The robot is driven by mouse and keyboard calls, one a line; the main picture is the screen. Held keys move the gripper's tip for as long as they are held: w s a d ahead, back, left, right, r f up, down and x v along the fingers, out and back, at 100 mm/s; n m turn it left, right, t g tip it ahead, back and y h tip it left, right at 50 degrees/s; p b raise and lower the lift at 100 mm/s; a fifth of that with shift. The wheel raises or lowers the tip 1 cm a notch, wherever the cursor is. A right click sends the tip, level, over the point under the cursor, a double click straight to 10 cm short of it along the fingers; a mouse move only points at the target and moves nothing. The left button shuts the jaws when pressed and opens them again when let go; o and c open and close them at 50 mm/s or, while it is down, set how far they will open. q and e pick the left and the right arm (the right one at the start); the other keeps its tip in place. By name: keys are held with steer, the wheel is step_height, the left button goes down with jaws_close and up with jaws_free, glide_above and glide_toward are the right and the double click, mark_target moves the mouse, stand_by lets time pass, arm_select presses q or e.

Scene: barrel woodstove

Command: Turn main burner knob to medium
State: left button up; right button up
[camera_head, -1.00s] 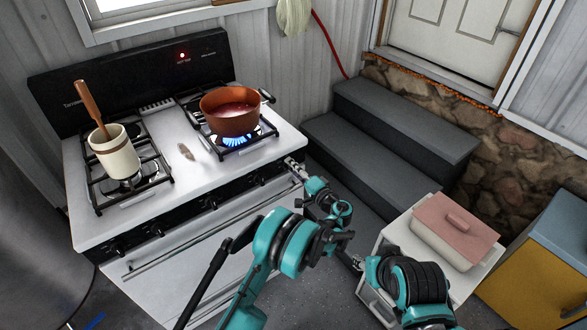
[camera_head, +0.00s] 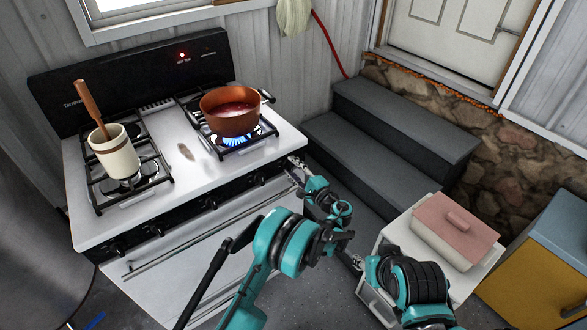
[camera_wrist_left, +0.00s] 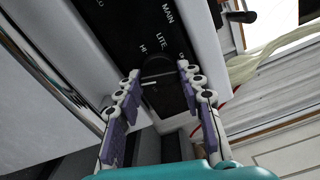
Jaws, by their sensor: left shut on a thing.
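The main burner knob (camera_wrist_left: 158,72) is a dark round knob on the black front panel of the white stove (camera_head: 205,160). In the wrist view it sits between the fingertips of my left gripper (camera_wrist_left: 159,75), which is shut on it. A short white line shows on the knob. White lettering MAIN, LITE and HI stands beside it, with another label partly hidden by a finger. In the head view my left gripper (camera_head: 296,168) is at the panel's right end and covers the knob.
A copper pot (camera_head: 231,112) with reddish contents stands over a lit blue flame (camera_head: 237,140). A utensil crock (camera_head: 115,155) stands on the left grate. Grey steps (camera_head: 375,160) and a small cabinet bearing a pink-lidded dish (camera_head: 455,230) lie to the right.

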stand_by(0.3)
arm_select(q)
steer(key=o, duration=1.2)
steer(key=shift+c, duration=0.2)
steer(key=v, duration=0.7)
steer(key=shift+s+d, duration=0.2)
